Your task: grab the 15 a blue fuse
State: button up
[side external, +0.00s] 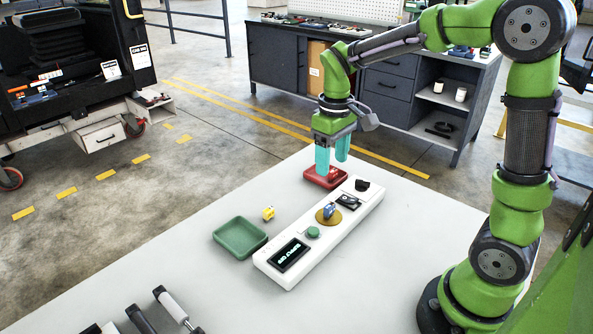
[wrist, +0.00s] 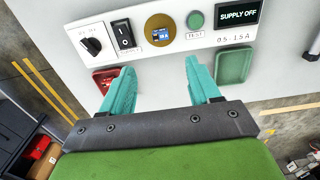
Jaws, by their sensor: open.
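The blue fuse (side external: 329,211) sits on a round gold disc in the middle of the white test panel (side external: 284,262). The wrist view also shows the blue fuse (wrist: 160,36) on the gold disc, beyond the fingertips and roughly between them in the picture. Its printed rating is too small to read surely. My gripper (side external: 332,166) has teal fingers, is open and empty, and hangs above the red tray area at the far end of the panel. In the wrist view my gripper (wrist: 158,68) shows its two fingers well apart.
A yellow fuse (side external: 268,213) lies on the table beside the panel. A green tray (side external: 240,248) stands nearer, and a red tray (side external: 311,177) stands at the far end. The panel carries a knob (wrist: 92,45), a rocker switch (wrist: 123,35), a green button (wrist: 195,20) and a "SUPPLY OFF" display (wrist: 238,13).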

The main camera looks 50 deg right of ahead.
aim_at(328, 204)
notch_tip(328, 204, down, 14)
jog(key=shift+w+r, duration=0.1)
jog(key=shift+r, duration=0.1)
jog(key=c, duration=1.1)
jog(key=shift+r, duration=0.1)
